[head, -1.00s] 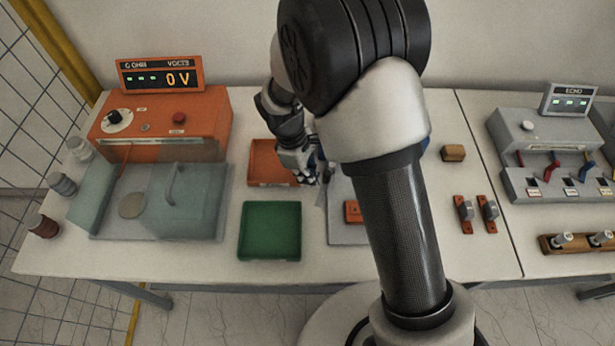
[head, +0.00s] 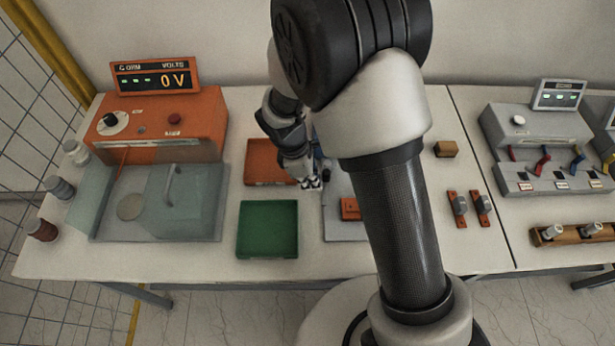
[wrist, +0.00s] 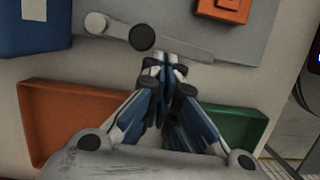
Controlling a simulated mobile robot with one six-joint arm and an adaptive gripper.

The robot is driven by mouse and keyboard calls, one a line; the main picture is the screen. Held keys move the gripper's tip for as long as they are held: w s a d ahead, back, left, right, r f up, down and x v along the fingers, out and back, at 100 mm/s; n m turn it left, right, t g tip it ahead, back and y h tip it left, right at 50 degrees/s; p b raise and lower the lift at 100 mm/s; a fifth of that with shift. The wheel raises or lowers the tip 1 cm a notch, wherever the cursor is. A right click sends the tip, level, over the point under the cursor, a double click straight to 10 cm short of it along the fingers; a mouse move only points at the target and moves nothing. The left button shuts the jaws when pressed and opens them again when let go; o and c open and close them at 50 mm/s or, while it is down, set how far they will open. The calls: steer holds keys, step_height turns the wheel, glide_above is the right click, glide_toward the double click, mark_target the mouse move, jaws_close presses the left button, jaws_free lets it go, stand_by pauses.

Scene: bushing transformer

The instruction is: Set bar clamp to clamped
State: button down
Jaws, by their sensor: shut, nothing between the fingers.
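The bar clamp shows in the wrist view as a grey bar (wrist: 192,47) with a black round knob (wrist: 142,38) and a pale rounded lever end (wrist: 97,23) to its left. It lies along the edge of a grey plate (wrist: 245,47). In the head view my arm hides most of the clamp. My gripper (wrist: 168,68) is shut and empty, with its fingertips at the near edge of the bar, just right of the knob; I cannot tell whether they touch. In the head view my gripper (head: 312,183) is at the plate's left edge.
An orange tray (head: 268,162) and a green tray (head: 267,229) lie left of my gripper. An orange block (head: 350,209) sits on the plate. A blue box (wrist: 35,28) stands beyond the clamp's left end. An orange tester (head: 160,125) stands farther left.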

mark_target(326, 190)
steer(key=d+n, duration=0.1)
steer(key=s+d+n+p, duration=0.1)
steer(key=n, duration=0.1)
steer(key=shift+s+d+n+t, duration=0.1)
steer(key=shift+d+n+t, duration=0.2)
steer(key=shift+t, duration=0.1)
steer(key=shift+d, duration=0.4)
